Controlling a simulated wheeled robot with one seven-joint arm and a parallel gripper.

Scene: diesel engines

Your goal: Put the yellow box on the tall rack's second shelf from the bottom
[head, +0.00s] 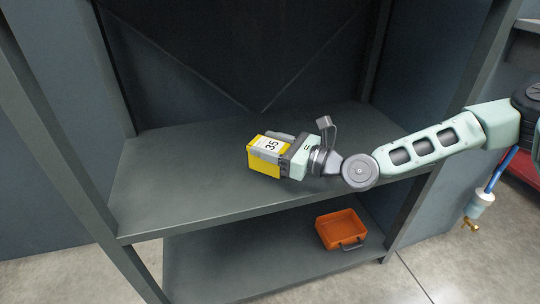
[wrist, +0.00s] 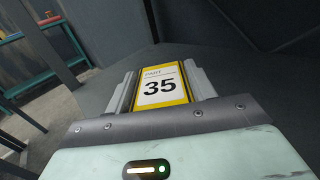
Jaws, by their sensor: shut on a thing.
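In the head view the box is over the upper visible shelf (head: 180,185) of the tall dark grey rack, near the middle. I cannot tell whether the box touches the shelf. In the wrist view the box (wrist: 160,85) sits between the two fingers, label facing the camera, with shelf surface around it.
A lower shelf (head: 215,262) holds an open orange bin (head: 341,229) at its right. Rack posts (head: 62,150) stand left and right. The upper shelf is otherwise bare. A teal-framed bench (wrist: 40,30) shows at upper left in the wrist view.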

